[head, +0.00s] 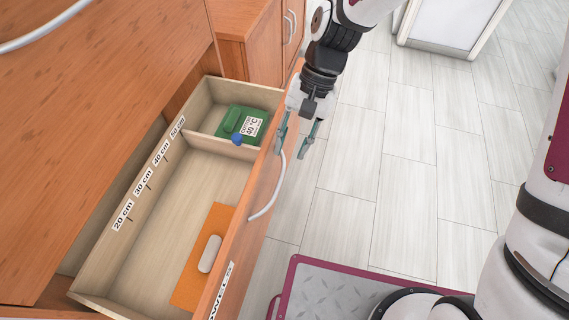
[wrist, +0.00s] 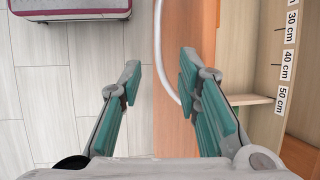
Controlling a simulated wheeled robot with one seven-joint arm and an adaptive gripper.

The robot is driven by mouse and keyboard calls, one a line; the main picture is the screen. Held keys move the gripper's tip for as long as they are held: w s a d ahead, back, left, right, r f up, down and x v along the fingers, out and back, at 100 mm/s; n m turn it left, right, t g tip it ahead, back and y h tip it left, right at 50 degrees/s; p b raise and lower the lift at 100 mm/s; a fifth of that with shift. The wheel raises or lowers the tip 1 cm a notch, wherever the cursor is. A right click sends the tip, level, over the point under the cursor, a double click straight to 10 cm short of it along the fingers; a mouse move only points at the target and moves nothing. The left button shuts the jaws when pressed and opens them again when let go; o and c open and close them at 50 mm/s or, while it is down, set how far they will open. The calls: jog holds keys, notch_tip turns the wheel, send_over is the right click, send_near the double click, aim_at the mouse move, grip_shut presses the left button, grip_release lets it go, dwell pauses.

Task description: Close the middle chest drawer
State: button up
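The open drawer (head: 160,225) sticks far out of the wooden chest (head: 85,120). Its front panel (head: 262,185) carries a white bar handle (head: 267,207) and a partly visible label. The handle also shows in the wrist view (wrist: 164,60). My gripper (head: 295,146) is open and empty at the far end of the handle. In the wrist view its fingers (wrist: 160,75) appear on either side of the handle, one toward the floor and one toward the drawer front. Whether either finger touches the handle or panel, I cannot tell.
The drawer holds a green box (head: 243,124), a blue ball (head: 237,138) and an orange item with a pale bar (head: 205,255). A wooden cabinet (head: 247,45) stands behind. Tiled floor (head: 350,200) outside the drawer is clear.

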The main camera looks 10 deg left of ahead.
aim_at(281, 174)
jog(key=x, duration=0.6)
jog(key=shift+s+a+f+b, duration=0.1)
jog(key=shift+s+f+b, duration=0.15)
jog(key=shift+b, duration=0.1)
grip_shut()
